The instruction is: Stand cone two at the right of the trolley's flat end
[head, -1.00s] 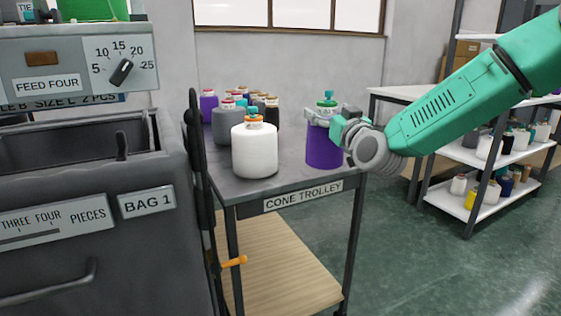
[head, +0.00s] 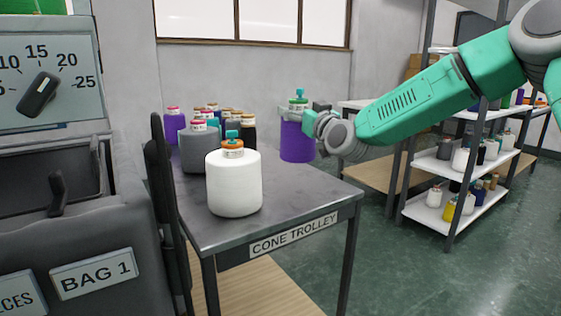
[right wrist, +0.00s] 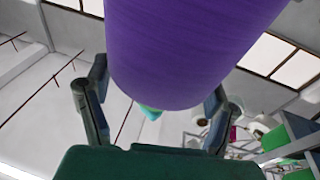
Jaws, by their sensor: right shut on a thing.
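A purple cone (head: 297,143) with a green-and-white top and a teal tip is upright in my right gripper (head: 303,120). The gripper is shut around its upper part, over the far right part of the trolley. I cannot tell for sure whether its base clears the top. In the right wrist view the purple cone (right wrist: 185,50) fills the space between the fingers. The cone trolley (head: 290,205) has a flat grey top, with its label on the front edge. A white cone (head: 234,185) with an orange top stands near its front left. My left gripper is out of view.
A grey cone (head: 200,152) and several smaller dark and purple cones crowd the trolley's back left. The machine with the BAG 1 bin (head: 95,275) stands close at the left. Shelves (head: 440,215) with cones stand at the right. The trolley's right front top is bare.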

